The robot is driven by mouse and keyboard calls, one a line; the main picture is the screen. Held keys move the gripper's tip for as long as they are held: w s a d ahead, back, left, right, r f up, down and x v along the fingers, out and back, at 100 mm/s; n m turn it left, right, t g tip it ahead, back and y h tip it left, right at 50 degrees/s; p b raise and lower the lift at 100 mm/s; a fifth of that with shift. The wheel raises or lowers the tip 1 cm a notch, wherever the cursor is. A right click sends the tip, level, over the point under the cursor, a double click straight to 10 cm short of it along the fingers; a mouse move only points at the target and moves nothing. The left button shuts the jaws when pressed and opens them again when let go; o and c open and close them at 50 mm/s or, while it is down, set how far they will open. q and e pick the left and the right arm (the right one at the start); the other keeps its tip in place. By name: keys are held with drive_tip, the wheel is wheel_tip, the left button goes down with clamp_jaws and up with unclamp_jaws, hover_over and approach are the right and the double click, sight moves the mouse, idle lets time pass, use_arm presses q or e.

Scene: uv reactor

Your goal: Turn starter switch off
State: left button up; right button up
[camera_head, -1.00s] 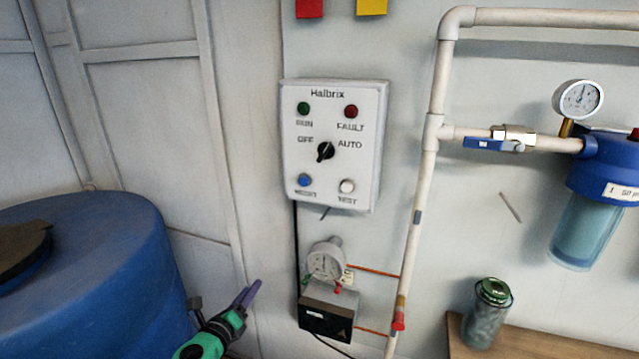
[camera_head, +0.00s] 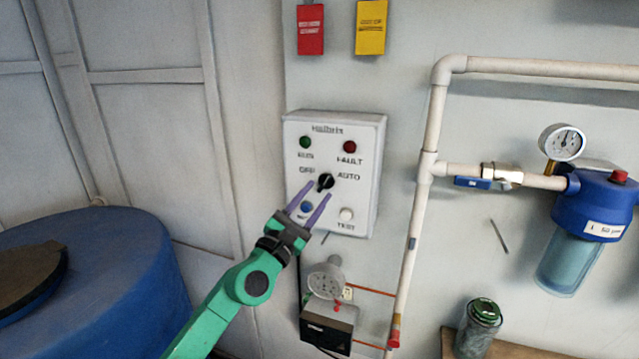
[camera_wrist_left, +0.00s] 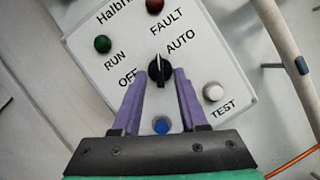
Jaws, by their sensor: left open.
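The white Halbrix starter box (camera_head: 364,135) hangs on the wall in the middle of the head view. Its black rotary switch (camera_head: 325,181) sits between the OFF and AUTO labels. In the left wrist view the switch (camera_wrist_left: 159,69) shows a white pointer line toward the top of the picture, between those labels; I cannot tell exactly which position it is set to. My left gripper (camera_head: 308,194) is open, its purple fingers pointing up at the switch from below. In the wrist view the fingertips (camera_wrist_left: 158,76) lie on either side of the knob; contact is not clear. My right gripper is not in view.
Green RUN (camera_head: 305,142) and red FAULT (camera_head: 349,146) lamps are above the switch. A blue button (camera_head: 306,206) and white TEST button (camera_head: 346,215) are below. A white pipe (camera_head: 426,180) runs at the right. A blue tank (camera_head: 110,270) stands at left.

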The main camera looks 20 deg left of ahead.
sight(325, 183)
use_arm(q)
drive_tip(key=shift+x, duration=1.15)
drive_tip(key=shift+a, duration=0.1)
drive_tip(key=shift+s, duration=0.1)
clamp_jaws()
